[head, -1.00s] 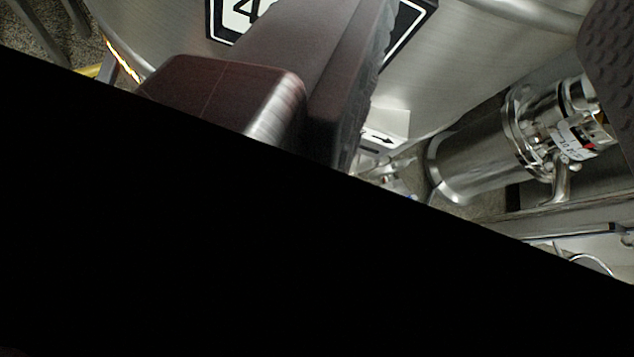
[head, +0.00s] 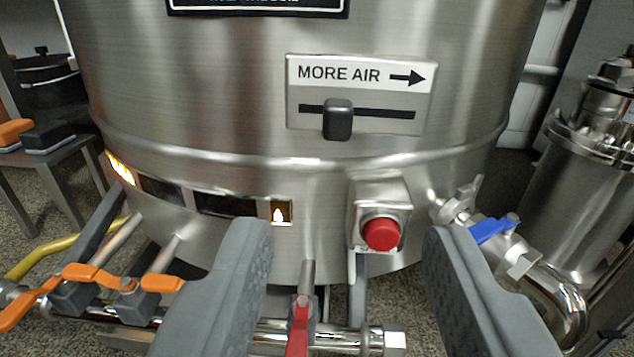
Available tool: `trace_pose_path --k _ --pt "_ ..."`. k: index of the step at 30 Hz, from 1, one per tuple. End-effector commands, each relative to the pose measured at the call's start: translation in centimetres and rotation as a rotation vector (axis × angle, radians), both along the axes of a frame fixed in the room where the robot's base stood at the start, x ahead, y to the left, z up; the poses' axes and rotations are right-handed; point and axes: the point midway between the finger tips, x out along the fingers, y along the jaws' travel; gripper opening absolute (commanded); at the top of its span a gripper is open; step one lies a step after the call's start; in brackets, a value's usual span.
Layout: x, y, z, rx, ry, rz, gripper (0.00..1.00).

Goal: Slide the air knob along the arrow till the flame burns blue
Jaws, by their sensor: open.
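The air knob (head: 338,120) is a dark grey block on a horizontal black slot (head: 385,114). It sits left of the slot's middle, with more free slot to its right. Above it a white label (head: 355,74) reads "MORE AIR" with an arrow pointing right. The flame shows yellow-orange through a window at the left (head: 121,168), and a small whitish-yellow flame (head: 277,214) shows in a little window. My gripper (head: 345,238) is open and empty. Its two grey fingers show low in the picture, below the knob and apart from it.
A red button (head: 381,233) on a steel box protrudes below the slot, between my fingers in the picture. A blue-handled valve (head: 494,228) is at the right. Orange valve handles (head: 95,274) and a red lever (head: 298,330) are below. The wall around the slot is clear.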

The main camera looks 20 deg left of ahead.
Motion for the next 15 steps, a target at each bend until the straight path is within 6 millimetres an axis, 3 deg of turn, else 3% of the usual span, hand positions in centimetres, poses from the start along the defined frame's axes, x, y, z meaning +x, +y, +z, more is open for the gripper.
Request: trace_pose_path --k 7,15 --pt "-1.2 0.2 -1.4 0.046 -0.014 0.004 0.44" --pt "1.2 1.0 -1.4 0.045 -0.015 0.006 0.44"
